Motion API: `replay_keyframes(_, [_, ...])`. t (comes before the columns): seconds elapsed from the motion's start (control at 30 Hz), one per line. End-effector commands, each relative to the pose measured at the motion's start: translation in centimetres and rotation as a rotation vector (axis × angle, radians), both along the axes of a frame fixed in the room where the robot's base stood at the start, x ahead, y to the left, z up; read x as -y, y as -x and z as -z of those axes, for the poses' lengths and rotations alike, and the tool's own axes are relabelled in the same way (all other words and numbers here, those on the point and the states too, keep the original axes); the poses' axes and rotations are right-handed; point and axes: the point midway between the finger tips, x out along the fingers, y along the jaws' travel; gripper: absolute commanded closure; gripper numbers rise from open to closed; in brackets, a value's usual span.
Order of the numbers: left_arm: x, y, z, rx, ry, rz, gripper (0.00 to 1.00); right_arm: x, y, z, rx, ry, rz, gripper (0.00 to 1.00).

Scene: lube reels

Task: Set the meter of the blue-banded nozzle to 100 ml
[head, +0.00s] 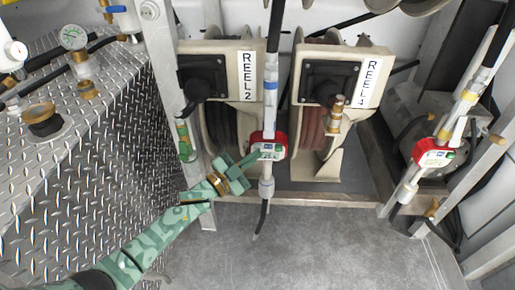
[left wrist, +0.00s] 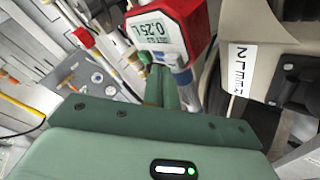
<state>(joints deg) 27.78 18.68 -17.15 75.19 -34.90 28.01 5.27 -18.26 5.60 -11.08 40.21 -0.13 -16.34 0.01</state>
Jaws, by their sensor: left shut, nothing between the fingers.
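The blue-banded nozzle (head: 271,68) hangs upright in front of the reels, with a blue band around its tube. Its red-cased meter (head: 274,136) sits low on it, and a small screen faces me. In the left wrist view the meter (left wrist: 199,18) appears turned over, and its screen reads about 0.25 L. My left gripper (head: 254,158) is shut and empty, with its tips at the left side of the meter's face. Its closed fingers (left wrist: 163,82) show close to the meter in the wrist view. I cannot tell whether they touch it. My right gripper is not in view.
Reel 2 (head: 222,52) and reel 4 (head: 352,56) stand behind the nozzle. Another nozzle with a red meter (head: 430,145) hangs at the right. A tread-plate tank (head: 60,185) with a gauge fills the left. The grey floor (head: 310,235) in front is clear.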

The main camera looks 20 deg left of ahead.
Motion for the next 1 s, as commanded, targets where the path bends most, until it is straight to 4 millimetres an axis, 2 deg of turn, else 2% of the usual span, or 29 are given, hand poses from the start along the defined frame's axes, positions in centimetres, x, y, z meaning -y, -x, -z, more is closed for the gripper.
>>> replay_keyframes(0.37, [-0.1, -0.4, 0.1, -0.001, 0.000, -0.001, 1.00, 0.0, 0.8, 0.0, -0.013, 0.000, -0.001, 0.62])
replay_keyframes(0.8, [-0.3, -1.0, 0.0, -0.001, 0.000, -0.001, 1.00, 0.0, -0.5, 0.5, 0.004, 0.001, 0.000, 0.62])
replay_keyframes(1.0, [-0.4, -1.2, 0.1, -0.001, 0.000, -0.001, 1.00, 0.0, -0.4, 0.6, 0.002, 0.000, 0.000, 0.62])
